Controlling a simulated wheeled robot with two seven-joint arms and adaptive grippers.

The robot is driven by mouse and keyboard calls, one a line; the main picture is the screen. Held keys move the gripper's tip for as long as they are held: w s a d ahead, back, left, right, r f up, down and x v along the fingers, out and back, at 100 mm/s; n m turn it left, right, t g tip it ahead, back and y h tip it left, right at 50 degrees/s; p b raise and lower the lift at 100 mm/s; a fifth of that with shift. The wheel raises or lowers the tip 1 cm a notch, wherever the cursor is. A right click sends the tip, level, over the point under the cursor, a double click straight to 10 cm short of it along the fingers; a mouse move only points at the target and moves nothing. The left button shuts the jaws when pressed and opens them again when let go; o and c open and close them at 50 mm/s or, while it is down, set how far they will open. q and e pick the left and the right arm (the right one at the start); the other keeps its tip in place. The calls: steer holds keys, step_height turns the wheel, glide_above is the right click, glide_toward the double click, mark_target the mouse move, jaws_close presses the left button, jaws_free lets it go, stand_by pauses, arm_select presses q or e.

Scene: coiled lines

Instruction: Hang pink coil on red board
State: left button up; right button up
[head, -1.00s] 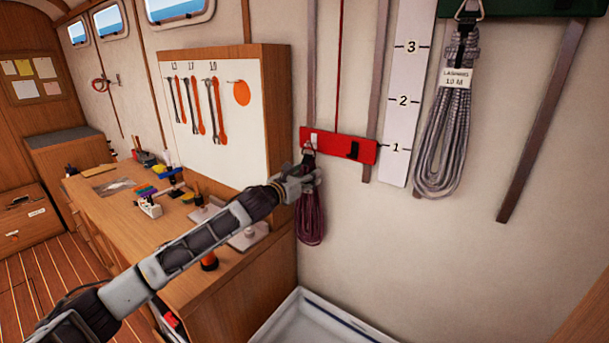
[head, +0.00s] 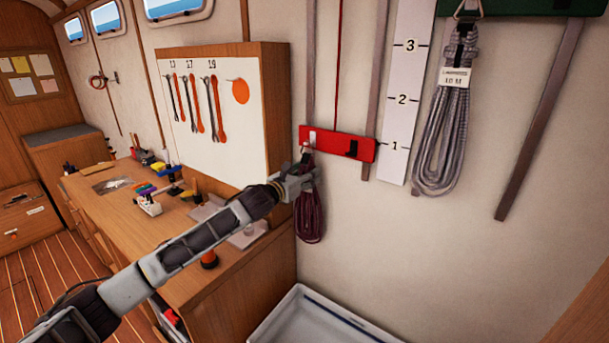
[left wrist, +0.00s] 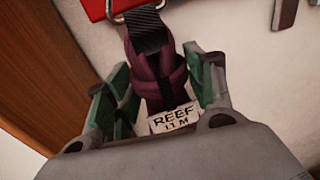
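The pink coil (head: 311,217), dark magenta in the pictures, hangs upright at the left end of the red board (head: 338,144). In the left wrist view the coil (left wrist: 158,70) has a black strap with a metal ring at its top, against the lower edge of the red board (left wrist: 95,8), and a label reading "REEF 11 M". Whether the ring sits on the board's pale left hook is hard to tell. My right gripper is not in view.
A grey coil (head: 446,125) hangs from a green board (head: 520,8) at the right. A white numbered scale (head: 403,95) stands beside the red board. Below are a white tray (head: 290,325) and a wooden workbench (head: 125,200) with tools.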

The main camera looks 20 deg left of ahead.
arm_select(q)
steer(key=o, duration=0.4)
steer(key=shift+d+f, duration=0.1)
steer(key=shift+d, duration=0.15)
steer(key=shift+o, duration=0.4)
steer(key=shift+a, duration=0.1)
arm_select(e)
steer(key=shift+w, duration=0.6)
arm_select(q)
steer(key=v, duration=1.2)
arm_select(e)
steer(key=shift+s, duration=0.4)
